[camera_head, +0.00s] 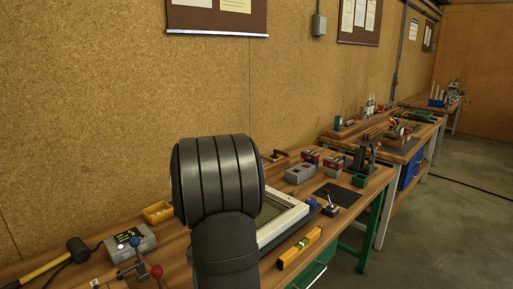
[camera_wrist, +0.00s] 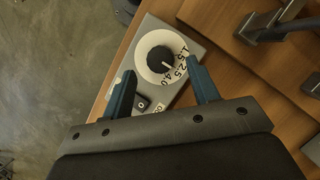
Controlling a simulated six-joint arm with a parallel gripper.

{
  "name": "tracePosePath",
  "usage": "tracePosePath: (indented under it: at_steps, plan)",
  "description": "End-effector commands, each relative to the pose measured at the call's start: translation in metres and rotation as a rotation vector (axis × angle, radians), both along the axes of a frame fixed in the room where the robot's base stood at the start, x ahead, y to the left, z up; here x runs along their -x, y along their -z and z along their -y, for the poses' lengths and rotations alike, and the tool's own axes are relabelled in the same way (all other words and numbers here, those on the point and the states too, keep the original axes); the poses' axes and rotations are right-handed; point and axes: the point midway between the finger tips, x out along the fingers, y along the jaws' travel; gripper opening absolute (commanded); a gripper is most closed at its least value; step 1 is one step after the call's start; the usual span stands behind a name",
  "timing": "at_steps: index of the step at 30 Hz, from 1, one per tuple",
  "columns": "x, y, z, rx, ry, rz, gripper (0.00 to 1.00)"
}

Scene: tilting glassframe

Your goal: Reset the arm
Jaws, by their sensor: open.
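My gripper (camera_wrist: 163,92) shows in the wrist view with its two blue-grey fingers apart and nothing between them that it holds. Below and beyond the fingers is a grey control box with a black knob (camera_wrist: 161,57) on a white numbered dial and a small black switch (camera_wrist: 142,103). I cannot tell whether the fingers touch the box. In the head view my dark arm stands in front of the bench, and the gripper is hidden. A white-framed glass panel (camera_head: 291,219) lies on the bench, partly hidden behind my arm.
A metal bracket (camera_wrist: 264,26) stands near the fingers.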

Motion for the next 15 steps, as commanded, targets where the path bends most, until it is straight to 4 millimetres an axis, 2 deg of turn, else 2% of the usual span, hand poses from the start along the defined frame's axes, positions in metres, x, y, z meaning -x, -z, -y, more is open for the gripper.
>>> tracePosePath:
  at_steps: [6, 15]
  plan:
    - [0.01, 0.024, 0.0, 0.0, 0.0, -0.002, 0.55]
    - [0.013, 0.03, 0.0, 0.0, 0.004, 0.0, 0.55]
